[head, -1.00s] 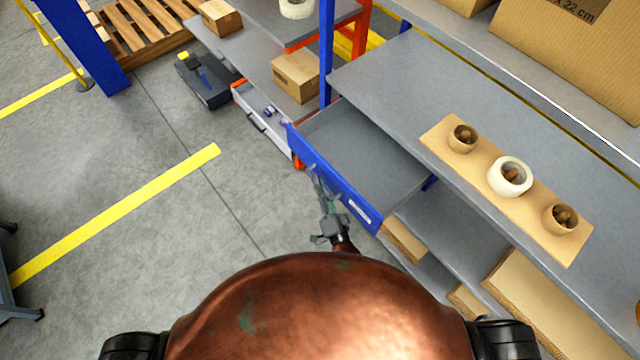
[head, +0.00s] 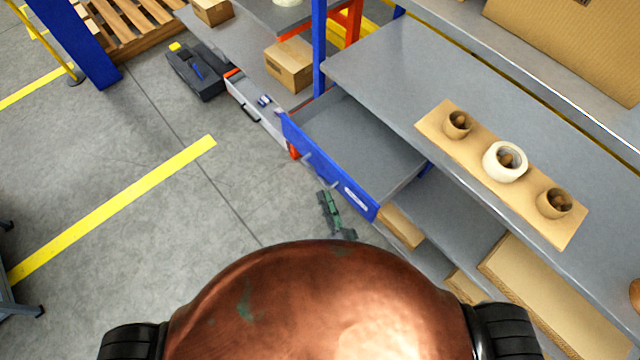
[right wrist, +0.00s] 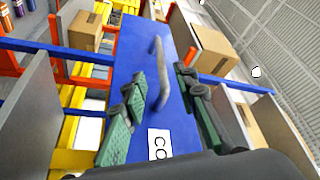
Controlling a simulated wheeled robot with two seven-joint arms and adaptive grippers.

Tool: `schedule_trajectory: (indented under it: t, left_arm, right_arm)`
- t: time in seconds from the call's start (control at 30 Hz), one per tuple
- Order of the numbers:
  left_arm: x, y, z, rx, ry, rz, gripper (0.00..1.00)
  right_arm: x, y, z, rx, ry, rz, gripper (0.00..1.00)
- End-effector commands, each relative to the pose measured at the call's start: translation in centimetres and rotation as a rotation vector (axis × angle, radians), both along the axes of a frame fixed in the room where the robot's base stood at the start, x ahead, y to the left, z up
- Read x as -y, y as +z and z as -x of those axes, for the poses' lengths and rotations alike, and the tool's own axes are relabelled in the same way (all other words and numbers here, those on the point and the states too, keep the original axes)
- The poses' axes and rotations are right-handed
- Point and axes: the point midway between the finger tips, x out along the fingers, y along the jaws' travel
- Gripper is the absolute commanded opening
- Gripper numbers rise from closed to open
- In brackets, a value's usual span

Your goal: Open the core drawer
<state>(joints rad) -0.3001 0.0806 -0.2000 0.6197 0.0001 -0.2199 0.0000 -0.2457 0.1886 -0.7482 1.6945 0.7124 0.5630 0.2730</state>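The blue core drawer (head: 330,165) stands pulled out from under the grey bench, its grey inside empty. In the right wrist view its blue front (right wrist: 140,40) fills the middle, with a grey bar handle (right wrist: 160,75) and a white label (right wrist: 159,144) of which "CO" shows. My right gripper (head: 325,200) is just in front of the drawer front in the head view. In the right wrist view its green-padded fingers (right wrist: 165,100) are spread apart, with the handle seen between them and not gripped. My left gripper is not in view.
A board (head: 440,125) with several rolls lies on the bench top (head: 390,70). Left of the drawer is a white open drawer (head: 245,102) with small items. A dark case (head: 195,72) lies on the floor. The floor in front is clear.

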Motion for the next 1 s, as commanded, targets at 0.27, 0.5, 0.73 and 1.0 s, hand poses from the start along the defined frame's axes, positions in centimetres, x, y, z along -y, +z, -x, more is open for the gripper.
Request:
schedule_trajectory:
  t: [0.27, 0.5, 0.73, 1.0]
  left_arm:
    - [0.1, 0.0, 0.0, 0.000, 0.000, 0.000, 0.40]
    - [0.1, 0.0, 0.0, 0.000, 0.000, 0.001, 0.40]
    - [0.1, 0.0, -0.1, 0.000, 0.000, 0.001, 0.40]
    - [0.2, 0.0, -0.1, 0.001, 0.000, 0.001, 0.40]
  right_arm:
    - [0.8, -0.5, 2.4, 0.000, -0.001, 0.000, 0.27]
    - [0.9, -0.5, 2.5, 0.000, -0.001, 0.000, 0.27]
    - [0.9, -0.5, 2.5, 0.000, -0.001, 0.000, 0.27]
    - [1.6, -4.0, 2.3, -0.042, 0.004, 0.094, 0.27]
